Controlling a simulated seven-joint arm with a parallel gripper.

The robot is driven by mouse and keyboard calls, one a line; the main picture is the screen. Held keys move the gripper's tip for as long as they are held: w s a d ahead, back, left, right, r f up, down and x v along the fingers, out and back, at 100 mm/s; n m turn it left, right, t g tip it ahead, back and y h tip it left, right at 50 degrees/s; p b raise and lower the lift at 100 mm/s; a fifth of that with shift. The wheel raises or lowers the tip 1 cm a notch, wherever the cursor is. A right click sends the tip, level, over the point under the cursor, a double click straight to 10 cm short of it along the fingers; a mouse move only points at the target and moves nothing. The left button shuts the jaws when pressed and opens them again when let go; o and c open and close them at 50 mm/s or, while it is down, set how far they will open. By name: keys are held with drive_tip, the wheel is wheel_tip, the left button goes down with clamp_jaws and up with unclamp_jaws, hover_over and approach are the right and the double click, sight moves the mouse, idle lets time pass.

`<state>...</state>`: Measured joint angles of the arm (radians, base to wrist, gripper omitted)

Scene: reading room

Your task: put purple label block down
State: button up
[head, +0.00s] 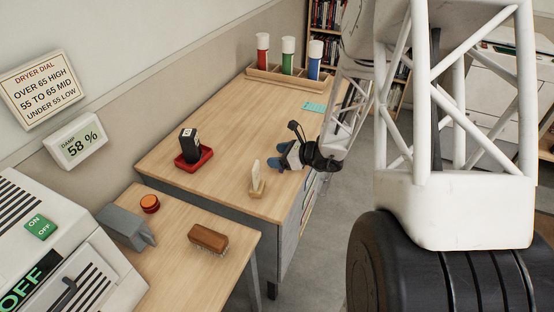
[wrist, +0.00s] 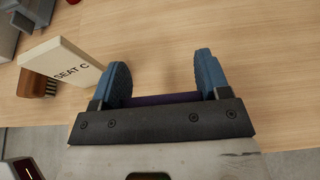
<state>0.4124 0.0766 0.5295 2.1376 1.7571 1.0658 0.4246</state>
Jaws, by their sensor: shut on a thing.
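My gripper (head: 283,159) is low over the front right part of the wooden desk (head: 195,150), near its front edge. In the wrist view my gripper (wrist: 162,70) has its two blue fingers apart, with the purple label block (wrist: 163,98) between them, close to the palm. Only a thin purple strip of the block shows, and no writing on it can be read. In the head view the block is hidden by the gripper. I cannot tell whether it touches the desk.
A "SEAT C" card (wrist: 70,66) in a wooden stand (head: 257,189) is just left of my gripper. A rack (head: 270,75) of coloured tubes and a teal pad (head: 314,106) are farther back. The desk's middle is clear.

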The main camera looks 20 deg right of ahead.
drive_tip(key=shift+w+d, duration=0.1)
drive_tip(key=shift+w, duration=0.6)
drive_tip(key=shift+w+f, duration=0.15)
drive_tip(key=shift+w, duration=0.35)
drive_tip(key=shift+s+f, duration=0.1)
drive_tip(key=shift+f, duration=1.6)
drive_tip(key=shift+f, duration=0.1)
drive_tip(key=o, duration=0.9)
drive_tip(key=shift+d, duration=0.1)
drive_tip(key=shift+v, duration=6.05)
